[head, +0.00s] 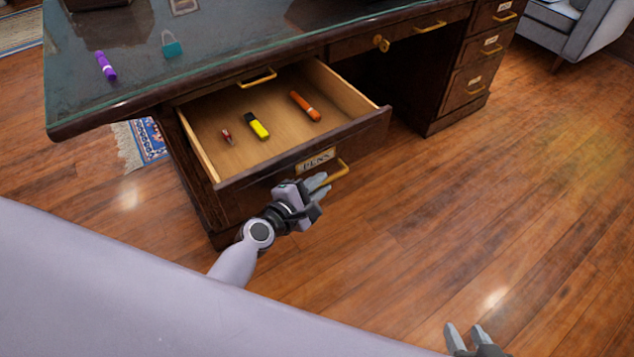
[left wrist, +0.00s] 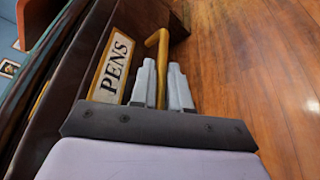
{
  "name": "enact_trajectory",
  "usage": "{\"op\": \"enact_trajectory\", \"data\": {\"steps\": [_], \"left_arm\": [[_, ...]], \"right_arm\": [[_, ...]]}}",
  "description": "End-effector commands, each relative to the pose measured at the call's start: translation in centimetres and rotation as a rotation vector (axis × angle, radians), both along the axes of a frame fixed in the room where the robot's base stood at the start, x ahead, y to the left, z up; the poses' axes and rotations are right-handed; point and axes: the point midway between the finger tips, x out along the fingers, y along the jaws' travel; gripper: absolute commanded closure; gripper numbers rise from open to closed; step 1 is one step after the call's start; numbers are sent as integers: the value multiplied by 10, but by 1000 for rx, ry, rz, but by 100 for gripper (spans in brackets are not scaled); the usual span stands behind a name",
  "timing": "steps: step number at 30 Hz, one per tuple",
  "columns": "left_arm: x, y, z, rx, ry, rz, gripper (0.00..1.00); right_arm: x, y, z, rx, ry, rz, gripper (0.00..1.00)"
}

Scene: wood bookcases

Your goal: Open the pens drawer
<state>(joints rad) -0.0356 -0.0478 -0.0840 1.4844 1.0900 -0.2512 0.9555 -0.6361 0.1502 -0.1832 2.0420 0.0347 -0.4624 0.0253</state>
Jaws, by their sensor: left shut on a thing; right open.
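The pens drawer (head: 232,184) of the dark wood desk stands pulled out in the head view. It holds a yellow marker (head: 256,126), an orange marker (head: 305,106) and a small red item (head: 227,136). Its PENS label (head: 315,161) also shows in the left wrist view (left wrist: 112,65). My left gripper (head: 320,187) is at the drawer front, shut on the brass handle (head: 339,171). In the left wrist view the handle (left wrist: 158,42) passes between the fingers. My right gripper (head: 465,338) is open and empty over the floor at the bottom edge.
The desk top (head: 130,70) carries a purple marker (head: 106,66) and a teal padlock (head: 171,45). More drawers (head: 470,80) are at the desk's right side. A grey sofa (head: 570,30) stands at the back right. The wood floor in front is clear.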

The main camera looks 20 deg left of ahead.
Motion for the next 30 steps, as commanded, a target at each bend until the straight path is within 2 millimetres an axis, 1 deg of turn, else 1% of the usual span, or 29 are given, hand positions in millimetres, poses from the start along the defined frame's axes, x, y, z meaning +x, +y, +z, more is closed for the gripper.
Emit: {"op": "enact_trajectory", "data": {"steps": [7, 8, 9, 10, 20, 23, 30], "left_arm": [[0, 0, -1, 0, 0, 1, 100], [0, 0, -1, 0, 0, 1, 77], [0, 0, 0, 0, 0, 1, 64], [0, 0, 0, 0, 0, 1, 63], [-2, 1, 0, 0, 0, 1, 63], [-10, 4, 2, 1, 0, 1, 63], [-42, 14, 10, 2, 2, 0, 63]], "right_arm": [[1, 0, 0, 0, -1, 0, 57], [1, 0, 0, 0, -2, 0, 57], [1, 0, 0, 1, -2, 1, 57], [1, 0, 0, 1, -2, 1, 57], [1, 0, 2, 1, -2, 1, 57], [1, 1, 4, 1, -2, 1, 57], [1, 1, 10, 0, -3, 1, 57]]}}
